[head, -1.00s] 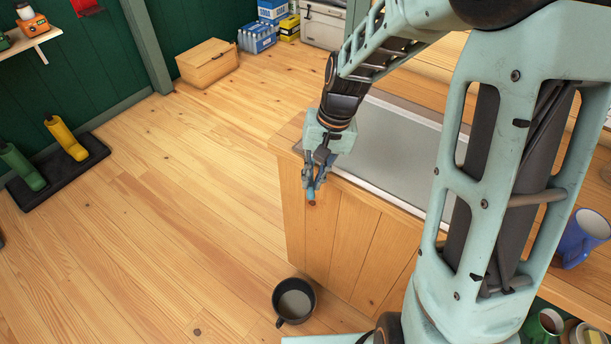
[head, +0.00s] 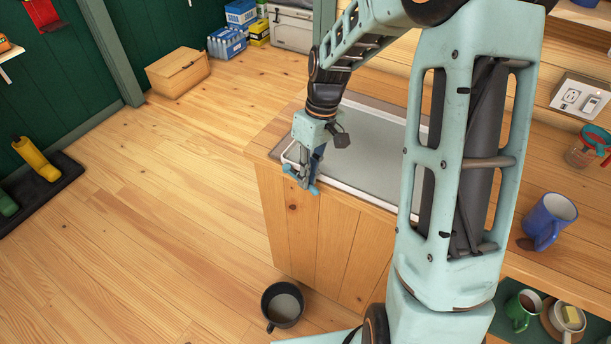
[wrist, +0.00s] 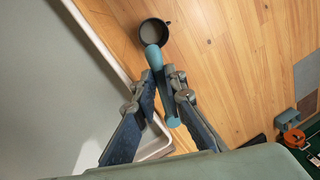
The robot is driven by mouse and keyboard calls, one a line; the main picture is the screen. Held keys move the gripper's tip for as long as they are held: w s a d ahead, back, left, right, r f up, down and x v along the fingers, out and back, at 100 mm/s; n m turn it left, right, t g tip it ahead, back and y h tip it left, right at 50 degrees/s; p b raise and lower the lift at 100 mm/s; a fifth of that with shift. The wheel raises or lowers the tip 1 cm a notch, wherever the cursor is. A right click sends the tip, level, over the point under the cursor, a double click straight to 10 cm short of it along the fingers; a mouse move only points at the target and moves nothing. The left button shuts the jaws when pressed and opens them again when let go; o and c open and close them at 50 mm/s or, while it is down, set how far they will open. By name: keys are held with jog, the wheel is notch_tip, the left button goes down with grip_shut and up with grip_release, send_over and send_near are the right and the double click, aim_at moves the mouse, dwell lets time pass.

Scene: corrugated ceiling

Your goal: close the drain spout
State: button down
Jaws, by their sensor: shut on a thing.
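The drain spout (head: 313,188) is a small teal-blue piece at the front edge of the counter's grey, white-rimmed basin (head: 372,140). In the wrist view the spout (wrist: 154,57) is a rounded bar running between the fingers, with its rounded end past the fingertips. My gripper (head: 303,176) is shut on it, and its fingers (wrist: 160,76) press on both sides of the bar. The spout's joint with the basin is hidden by the fingers. A dark pot (head: 282,304) with grey contents stands on the floor below; it also shows in the wrist view (wrist: 154,33).
The wooden counter (head: 326,235) stands under the basin. A wooden box (head: 178,72) sits at the back.

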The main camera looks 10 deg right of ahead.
dwell(0.5)
jog(key=c, duration=2)
grip_release()
jog(key=shift+o, duration=0.2)
jog(key=shift+w+r, duration=0.1)
notch_tip(320, 180, up, 8)
jog(key=d, duration=0.1)
jog(key=shift+w+d, duration=0.15)
jog(key=shift+w, duration=0.3)
jog(key=shift+c, duration=0.4)
